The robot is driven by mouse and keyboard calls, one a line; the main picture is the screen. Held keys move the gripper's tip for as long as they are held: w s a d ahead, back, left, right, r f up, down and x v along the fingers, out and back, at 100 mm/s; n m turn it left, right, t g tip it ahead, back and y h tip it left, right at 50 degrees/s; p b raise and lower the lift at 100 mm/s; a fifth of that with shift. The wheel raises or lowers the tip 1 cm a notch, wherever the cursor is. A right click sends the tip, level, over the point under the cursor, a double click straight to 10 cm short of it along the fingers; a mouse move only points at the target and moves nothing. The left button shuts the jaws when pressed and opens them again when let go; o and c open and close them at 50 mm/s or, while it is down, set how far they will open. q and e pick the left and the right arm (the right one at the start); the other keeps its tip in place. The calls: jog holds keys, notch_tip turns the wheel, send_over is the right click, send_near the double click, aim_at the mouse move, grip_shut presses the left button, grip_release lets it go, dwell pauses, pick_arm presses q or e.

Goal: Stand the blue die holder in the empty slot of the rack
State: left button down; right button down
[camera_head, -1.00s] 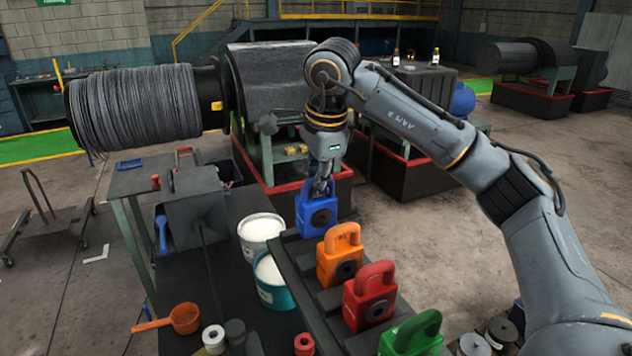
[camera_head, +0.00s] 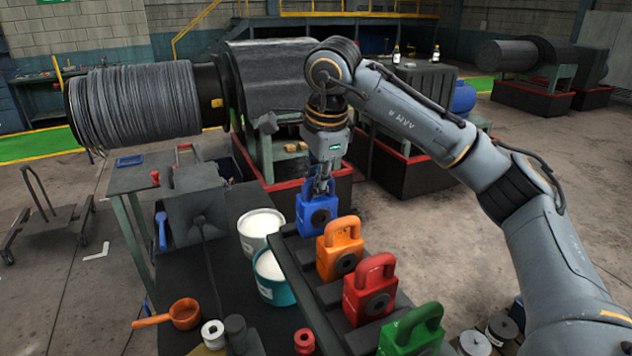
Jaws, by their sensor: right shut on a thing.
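The blue die holder (camera_head: 317,214) is upright at the far end of the dark rack (camera_head: 289,262). My right gripper (camera_head: 322,188) comes down from above and is shut on its top handle. The holder's base meets the rack's far end, but I cannot tell whether it is fully seated in the slot. An orange die holder (camera_head: 338,252), a red die holder (camera_head: 369,292) and a green die holder (camera_head: 411,332) stand in a row along the rack toward me. My left gripper is not in view.
A white bucket (camera_head: 259,226) and a teal bucket (camera_head: 271,279) stand close left of the rack. An orange ladle (camera_head: 181,314) and several spools lie at the front left. The large capstan drum (camera_head: 137,105) with wound cable stands behind. Open floor lies to the right.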

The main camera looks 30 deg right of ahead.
jog(key=shift+s+b+x, duration=0.25)
jog(key=shift+b+x, duration=0.7)
jog(key=shift+x, duration=0.15)
dwell(0.8)
jog(key=c, duration=1.3)
grip_release()
jog(key=shift+f, duration=0.1)
jog(key=shift+o, duration=0.4)
jog(key=shift+s+a, duration=0.1)
jog(key=shift+s, duration=0.05)
jog(key=o, duration=0.5)
jog(key=shift+f, duration=0.15)
jog(key=shift+w+p+v, duration=0.25)
jog(key=shift+p+v, duration=0.55)
jog(key=shift+v, duration=0.2)
jog(key=shift+w+p+v, duration=0.25)
jog(key=shift+p+v, duration=0.5)
jog(key=shift+v, duration=0.25)
jog(key=shift+w+p+v, duration=0.25)
jog(key=shift+p+v, duration=0.55)
jog(key=shift+v, duration=0.2)
jog(key=shift+r, duration=0.2)
